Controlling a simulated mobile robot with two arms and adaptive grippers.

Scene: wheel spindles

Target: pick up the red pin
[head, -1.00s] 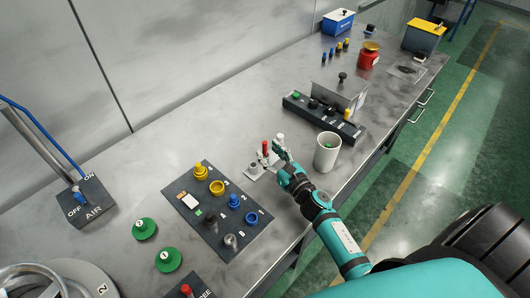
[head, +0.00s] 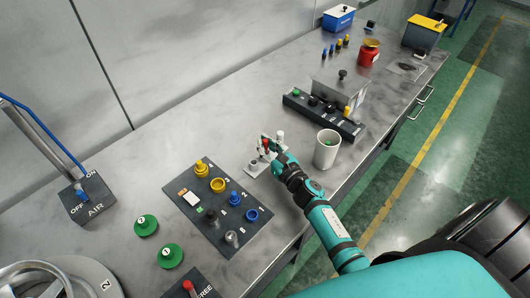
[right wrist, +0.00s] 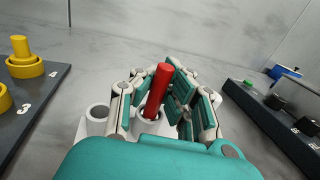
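The red pin (head: 264,141) stands upright in a small pale holder (head: 252,169) near the middle of the bench. In the right wrist view the red pin (right wrist: 158,92) rises from a round socket of the holder (right wrist: 97,113), beside an empty socket on its left. My right gripper (head: 268,147) is at the pin, with a finger on each side. In the right wrist view its fingertips (right wrist: 163,76) close in against the pin's upper part. The pin's lower end sits in the socket. My left gripper is not in view.
A white post (head: 280,136) stands just behind the gripper. A pale cup (head: 326,150) is close on the right. A dark board with yellow and blue parts (head: 227,222) lies to the left front, and a dark rack (head: 300,102) stands behind. The bench at back left is clear.

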